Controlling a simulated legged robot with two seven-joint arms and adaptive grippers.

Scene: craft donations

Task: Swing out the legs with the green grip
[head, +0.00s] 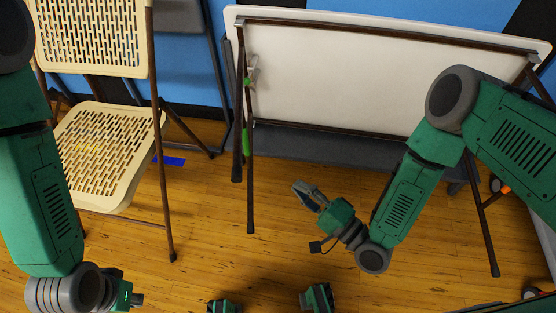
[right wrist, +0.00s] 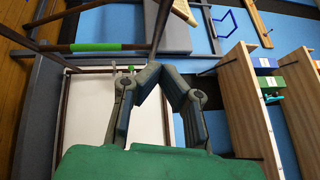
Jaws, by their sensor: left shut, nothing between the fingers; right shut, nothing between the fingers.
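A white folding table (head: 340,75) stands on its long edge against the wall, its underside facing me. Two dark brown legs (head: 250,200) run down its left side, one with a green grip (head: 246,140). The green grip also shows in the right wrist view (right wrist: 97,47), on a leg running across the upper left. Another brown leg (head: 483,225) shows at the table's right, partly behind my right arm. My right gripper (head: 303,190) is shut and empty, right of the green-grip leg and apart from it. My left gripper (head: 138,299) is shut and empty at the lower left.
A cream folding chair (head: 105,150) stands open at the left, close to the table's left legs. Blue tape (head: 170,161) lies on the wooden floor (head: 200,230). The right wrist view shows wooden shelving (right wrist: 245,90) at the right. The floor before the table is mostly clear.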

